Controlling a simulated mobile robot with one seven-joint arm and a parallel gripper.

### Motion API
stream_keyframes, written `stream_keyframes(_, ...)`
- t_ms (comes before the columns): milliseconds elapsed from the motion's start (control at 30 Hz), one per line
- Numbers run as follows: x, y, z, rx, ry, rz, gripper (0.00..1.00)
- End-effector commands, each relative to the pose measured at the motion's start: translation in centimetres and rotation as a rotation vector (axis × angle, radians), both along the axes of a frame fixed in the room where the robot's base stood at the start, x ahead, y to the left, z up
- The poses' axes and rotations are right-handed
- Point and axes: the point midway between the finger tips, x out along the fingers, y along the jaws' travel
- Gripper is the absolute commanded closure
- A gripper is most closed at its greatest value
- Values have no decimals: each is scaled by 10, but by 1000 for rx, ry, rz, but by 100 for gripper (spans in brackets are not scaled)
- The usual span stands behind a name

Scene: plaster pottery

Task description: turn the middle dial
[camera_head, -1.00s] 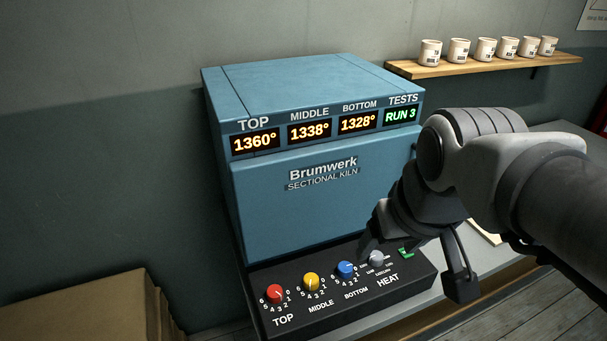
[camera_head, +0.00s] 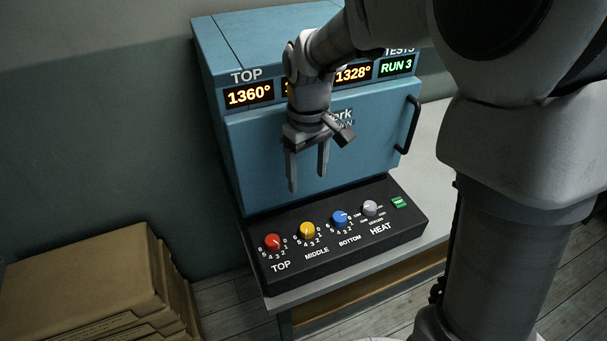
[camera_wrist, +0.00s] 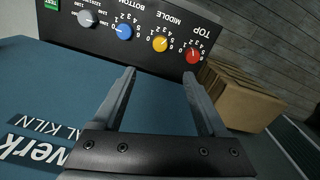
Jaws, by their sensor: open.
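The middle dial is a yellow knob (camera_head: 307,230) over the MIDDLE label on the black control panel (camera_head: 345,257), between the red and blue knobs. My gripper (camera_head: 308,183) hangs above and behind the panel, in front of the kiln door, with fingers pointing down. It is open and empty, and it is apart from the dial. In the wrist view the yellow knob (camera_wrist: 160,43) shows upside down beyond the fingertips, between their lines. My gripper (camera_wrist: 158,72) shows both fingers spread there. The arm hides the middle readout.
The red TOP knob (camera_head: 272,242), blue BOTTOM knob (camera_head: 340,217) and grey HEAT knob (camera_head: 370,208) stand close by, with a green button (camera_head: 399,203) at the right end. The blue kiln (camera_head: 240,150) rises behind, with a black handle (camera_head: 408,124). Cardboard boxes (camera_head: 90,285) stand lower left.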

Motion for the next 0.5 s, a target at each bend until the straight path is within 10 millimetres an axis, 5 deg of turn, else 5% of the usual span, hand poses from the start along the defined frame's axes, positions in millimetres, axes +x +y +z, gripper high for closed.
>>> stream_keyframes(500,-2,-1,-102,-2,6,-1,25)
